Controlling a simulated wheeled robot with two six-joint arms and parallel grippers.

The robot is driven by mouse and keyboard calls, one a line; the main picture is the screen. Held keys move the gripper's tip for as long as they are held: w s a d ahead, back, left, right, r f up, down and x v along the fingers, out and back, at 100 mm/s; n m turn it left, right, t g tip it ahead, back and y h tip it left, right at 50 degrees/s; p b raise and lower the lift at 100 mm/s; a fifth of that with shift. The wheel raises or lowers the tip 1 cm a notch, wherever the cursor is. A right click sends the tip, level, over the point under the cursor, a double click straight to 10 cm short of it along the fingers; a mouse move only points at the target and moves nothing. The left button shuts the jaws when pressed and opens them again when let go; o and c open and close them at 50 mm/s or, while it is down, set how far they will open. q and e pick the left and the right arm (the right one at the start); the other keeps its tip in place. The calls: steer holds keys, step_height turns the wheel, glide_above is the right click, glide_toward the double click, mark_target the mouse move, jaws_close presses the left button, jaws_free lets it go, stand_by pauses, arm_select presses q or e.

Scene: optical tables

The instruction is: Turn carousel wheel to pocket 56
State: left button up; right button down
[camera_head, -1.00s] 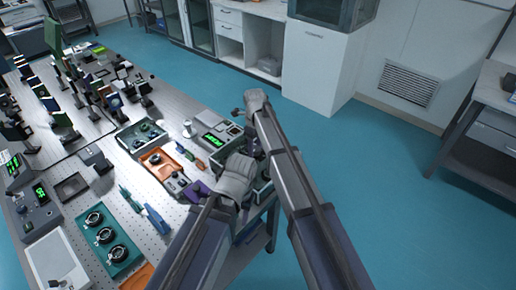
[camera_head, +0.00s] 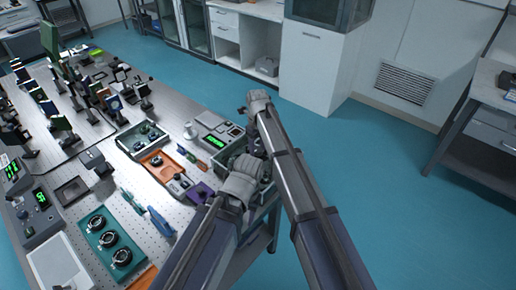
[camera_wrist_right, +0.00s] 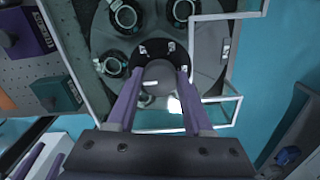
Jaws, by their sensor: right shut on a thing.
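The carousel wheel (camera_wrist_right: 205,75) is a dark grey disc with round pockets, several holding black ring-shaped parts (camera_wrist_right: 125,15). It fills the upper middle of the right wrist view. My right gripper (camera_wrist_right: 160,88) has its two purple fingers on either side of a grey round knob (camera_wrist_right: 158,72) near the wheel's black hub and is shut on it. In the head view my arms hide most of the wheel. My left arm's wrist (camera_head: 238,182) is beside the carousel; its fingers are hidden there. Purple bars at the lower left of the wrist view may be its fingers.
A box with a green display (camera_head: 215,142) stands behind the carousel; its digits are too small to read. The perforated table (camera_head: 160,207) holds an orange tray (camera_head: 152,163), a teal tray with ring mounts (camera_head: 92,221) and tools. Open blue floor lies right.

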stand_by(0.4)
steer(key=shift+c, duration=1.5)
jaws_free()
step_height(320, 180, up, 8)
steer(key=p, duration=0.8)
steer(key=shift+f, duration=0.1)
